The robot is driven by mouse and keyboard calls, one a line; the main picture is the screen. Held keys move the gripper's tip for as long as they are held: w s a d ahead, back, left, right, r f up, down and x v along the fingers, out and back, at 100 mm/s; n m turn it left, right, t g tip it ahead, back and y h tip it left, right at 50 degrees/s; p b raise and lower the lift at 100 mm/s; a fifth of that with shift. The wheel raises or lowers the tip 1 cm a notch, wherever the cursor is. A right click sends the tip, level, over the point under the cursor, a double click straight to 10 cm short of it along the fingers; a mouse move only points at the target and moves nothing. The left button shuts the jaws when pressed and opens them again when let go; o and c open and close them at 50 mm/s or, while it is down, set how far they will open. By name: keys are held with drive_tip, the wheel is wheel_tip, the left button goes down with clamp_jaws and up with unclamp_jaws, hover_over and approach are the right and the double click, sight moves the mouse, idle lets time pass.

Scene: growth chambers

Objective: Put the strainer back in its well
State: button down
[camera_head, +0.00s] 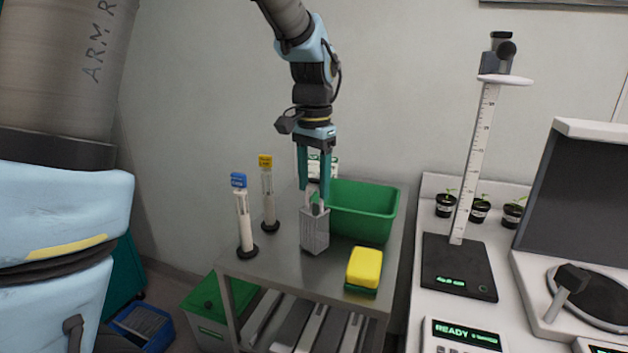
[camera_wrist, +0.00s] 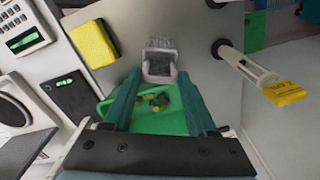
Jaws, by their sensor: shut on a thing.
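The strainer (camera_head: 315,232) is a small grey mesh basket with a loop handle at its top. My gripper (camera_head: 315,190) points down from above and is shut on this handle. The basket hangs upright beneath the fingers, over the steel table, in front of the green tub; whether it touches the tabletop I cannot tell. In the wrist view the strainer (camera_wrist: 160,60) shows just beyond the fingertips (camera_wrist: 158,82). I cannot make out a well for it in either view.
The green tub (camera_head: 378,215) stands close behind the strainer, with small items inside. A yellow sponge (camera_head: 364,267) lies front right. Blue-capped (camera_head: 244,215) and yellow-capped (camera_head: 268,195) tubes stand left. The steel table (camera_head: 275,262) is bare between them. A white bench is right.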

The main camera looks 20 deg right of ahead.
drive_tip(key=shift+f, duration=0.25)
drive_tip(key=shift+f, duration=0.1)
drive_tip(key=shift+c, duration=1)
unclamp_jaws()
